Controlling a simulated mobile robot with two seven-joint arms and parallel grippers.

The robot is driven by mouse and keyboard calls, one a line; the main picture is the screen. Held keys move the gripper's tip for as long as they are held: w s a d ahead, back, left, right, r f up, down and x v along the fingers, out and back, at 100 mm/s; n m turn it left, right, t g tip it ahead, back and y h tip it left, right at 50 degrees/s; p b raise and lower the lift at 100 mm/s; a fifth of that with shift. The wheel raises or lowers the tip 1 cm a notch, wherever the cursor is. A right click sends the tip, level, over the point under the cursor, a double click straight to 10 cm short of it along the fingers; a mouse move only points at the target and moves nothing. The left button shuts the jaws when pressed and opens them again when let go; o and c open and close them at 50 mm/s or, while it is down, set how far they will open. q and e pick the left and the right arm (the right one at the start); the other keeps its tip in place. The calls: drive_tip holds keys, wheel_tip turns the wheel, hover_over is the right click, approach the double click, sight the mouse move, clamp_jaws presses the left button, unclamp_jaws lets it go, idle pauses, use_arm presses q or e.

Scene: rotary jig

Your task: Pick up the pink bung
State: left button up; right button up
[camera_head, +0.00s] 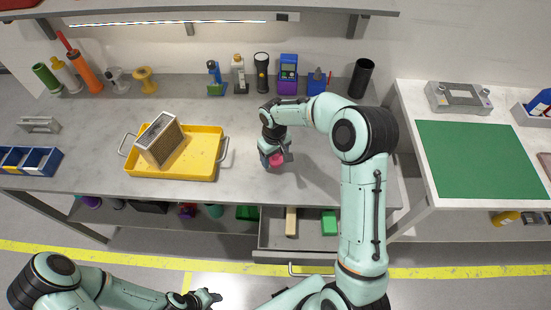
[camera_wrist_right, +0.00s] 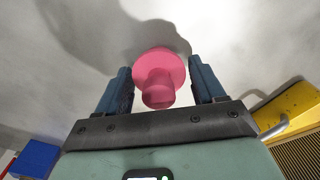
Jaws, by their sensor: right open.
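The pink bung (camera_head: 277,159) is on the grey workbench, partly hidden by my right gripper in the head view. In the right wrist view the bung (camera_wrist_right: 159,72) shows a wide round disc and a narrower stub pointing toward the palm. My right gripper (camera_wrist_right: 162,82) is open, with one blue finger on each side of the bung and a gap on both sides. In the head view my right gripper (camera_head: 273,157) is low over the bench. My left gripper (camera_head: 210,297) is at the bottom edge, away from the bench, and its fingers are too small to read.
A yellow tray (camera_head: 170,175) holding a tan-faced box (camera_head: 160,140) stands left of the right gripper. Bottles and tools line the back, including a black cup (camera_head: 361,78). A drawer (camera_head: 272,238) stands open below. A green mat (camera_head: 480,158) covers the right table.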

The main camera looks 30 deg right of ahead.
drive_tip(key=shift+f, duration=0.3)
drive_tip(key=c, duration=0.8)
drive_tip(key=shift+o, duration=0.2)
